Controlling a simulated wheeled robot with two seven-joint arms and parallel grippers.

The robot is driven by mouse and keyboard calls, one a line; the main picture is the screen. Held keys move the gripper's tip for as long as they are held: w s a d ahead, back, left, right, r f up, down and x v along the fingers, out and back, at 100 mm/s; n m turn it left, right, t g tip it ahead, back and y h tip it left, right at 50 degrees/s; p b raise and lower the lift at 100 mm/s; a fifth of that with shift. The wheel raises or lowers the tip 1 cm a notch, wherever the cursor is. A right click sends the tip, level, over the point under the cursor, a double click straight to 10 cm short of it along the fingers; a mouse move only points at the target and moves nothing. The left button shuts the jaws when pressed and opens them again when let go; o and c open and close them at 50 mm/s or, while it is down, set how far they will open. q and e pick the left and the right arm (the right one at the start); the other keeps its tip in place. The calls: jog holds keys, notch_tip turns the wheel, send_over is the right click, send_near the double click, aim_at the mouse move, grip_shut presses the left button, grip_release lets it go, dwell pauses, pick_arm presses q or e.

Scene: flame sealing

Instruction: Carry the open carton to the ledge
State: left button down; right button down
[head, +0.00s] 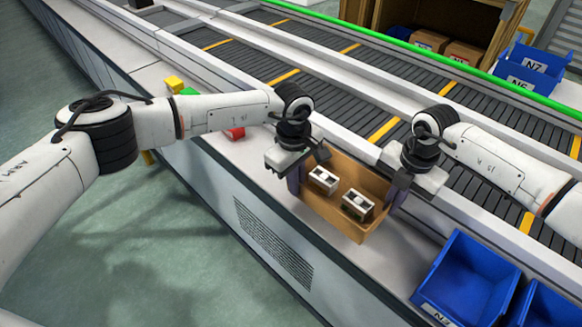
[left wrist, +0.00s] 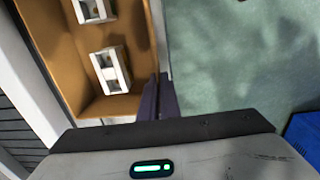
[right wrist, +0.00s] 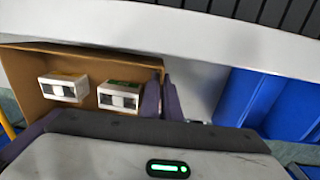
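The open brown carton (head: 335,219) is between my two grippers, with two white-and-grey boxed items (head: 323,180) (head: 357,204) inside. It overlaps the front edge of the pale ledge (head: 408,240); I cannot tell whether it touches the ledge. My left gripper (head: 293,181) is shut on the carton's left end wall, with purple fingers on both sides of it in the left wrist view (left wrist: 159,98). My right gripper (head: 396,192) is shut on the right end wall; its fingers also straddle the wall in the right wrist view (right wrist: 159,97). The carton's underside is hidden.
Blue bins (head: 468,280) stand right of the carton. Yellow (head: 174,83), green and red (head: 236,133) pieces lie on the ledge at left. A roller conveyor (head: 330,95) runs behind. Green floor (head: 170,255) is open in front.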

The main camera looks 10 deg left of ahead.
pick_arm(q)
jog(key=shift+a, duration=0.3)
pick_arm(e)
jog(key=shift+w+d, duration=0.1)
jog(key=shift+d, duration=0.1)
pick_arm(q)
jog(key=shift+f, duration=0.15)
pick_arm(e)
jog(key=shift+f, duration=0.15)
